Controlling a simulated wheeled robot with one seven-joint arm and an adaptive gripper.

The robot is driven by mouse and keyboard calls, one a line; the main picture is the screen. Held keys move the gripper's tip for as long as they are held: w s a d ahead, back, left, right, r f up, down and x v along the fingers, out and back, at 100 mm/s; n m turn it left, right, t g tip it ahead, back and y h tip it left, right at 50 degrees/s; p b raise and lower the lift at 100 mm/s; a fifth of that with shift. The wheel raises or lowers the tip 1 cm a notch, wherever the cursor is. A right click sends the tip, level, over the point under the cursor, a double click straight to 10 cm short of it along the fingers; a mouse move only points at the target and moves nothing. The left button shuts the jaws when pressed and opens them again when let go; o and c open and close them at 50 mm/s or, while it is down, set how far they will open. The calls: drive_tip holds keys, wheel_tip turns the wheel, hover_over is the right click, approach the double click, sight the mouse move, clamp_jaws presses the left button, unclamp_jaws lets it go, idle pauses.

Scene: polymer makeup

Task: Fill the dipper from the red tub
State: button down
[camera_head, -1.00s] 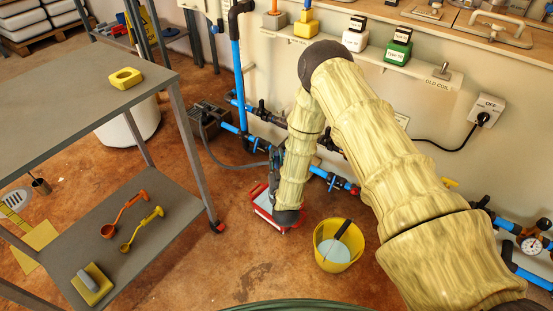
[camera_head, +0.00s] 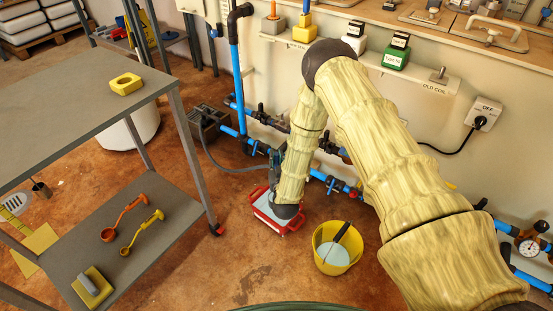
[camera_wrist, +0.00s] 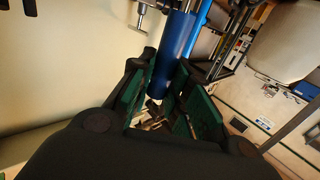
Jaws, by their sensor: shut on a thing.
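The red tub (camera_head: 257,221) stands on the floor by the wall pipes, with pale contents inside. My arm comes down over it, and its dark wrist end covers part of the tub.
A yellow bucket (camera_head: 322,262) with pale contents and a dark stick stands right of the tub. An orange ladle (camera_head: 122,218) and a yellow ladle (camera_head: 142,231) lie on the grey cart's lower shelf (camera_head: 150,265). Blue pipes (camera_head: 240,75) run along the wall. The floor in front is clear.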

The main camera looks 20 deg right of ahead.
sight(277, 153)
drive_tip(key=shift+r+p, duration=1.8)
drive_tip(key=shift+r, duration=0.75)
